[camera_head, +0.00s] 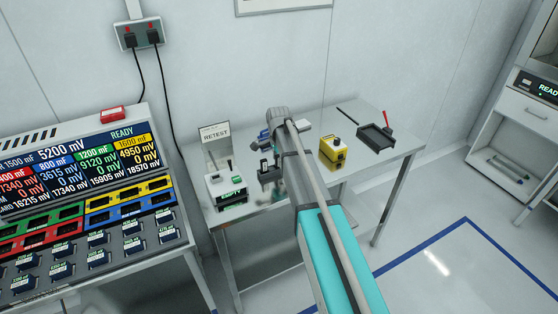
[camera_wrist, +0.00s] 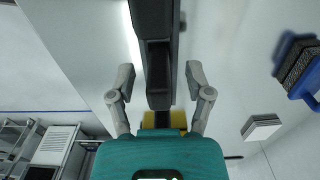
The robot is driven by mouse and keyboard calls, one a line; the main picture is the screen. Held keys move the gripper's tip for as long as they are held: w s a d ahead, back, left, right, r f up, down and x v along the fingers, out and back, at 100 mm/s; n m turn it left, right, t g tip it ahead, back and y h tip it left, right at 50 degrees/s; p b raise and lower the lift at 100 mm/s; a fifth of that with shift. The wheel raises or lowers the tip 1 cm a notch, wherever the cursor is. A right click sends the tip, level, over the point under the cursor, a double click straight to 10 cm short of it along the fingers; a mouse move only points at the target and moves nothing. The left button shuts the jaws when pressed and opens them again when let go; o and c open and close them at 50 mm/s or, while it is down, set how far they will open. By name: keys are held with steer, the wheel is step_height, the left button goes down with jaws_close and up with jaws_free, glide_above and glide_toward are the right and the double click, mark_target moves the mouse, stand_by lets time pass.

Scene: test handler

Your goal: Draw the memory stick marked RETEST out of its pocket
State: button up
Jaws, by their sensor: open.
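In the head view, a sign reading RETEST (camera_head: 215,136) stands at the back left of the small metal table (camera_head: 300,185). Below it is a white box (camera_head: 228,190) with a green-lit label. A small dark upright piece (camera_head: 264,167) stands right of that box; I cannot read any marking on it. My arm reaches over the table's middle, and its fingers are hidden in this view. In the wrist view my gripper (camera_wrist: 159,82) is open, its two grey fingers apart on either side of a long dark bar-like shape. I cannot tell what that shape is, or whether it touches them.
A yellow box (camera_head: 333,149) and a dark tray (camera_head: 376,137) with a red-handled part stand right of my arm. At the left is a tester with a lit display (camera_head: 75,165) and several dark labelled pieces in rows. Open floor lies right of the table.

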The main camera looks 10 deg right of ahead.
jaws_close()
stand_by(0.4)
steer(key=shift+r+p, duration=0.75)
stand_by(1.1)
steer(key=shift+r+p, duration=1.15)
steer(key=shift+p, duration=0.05)
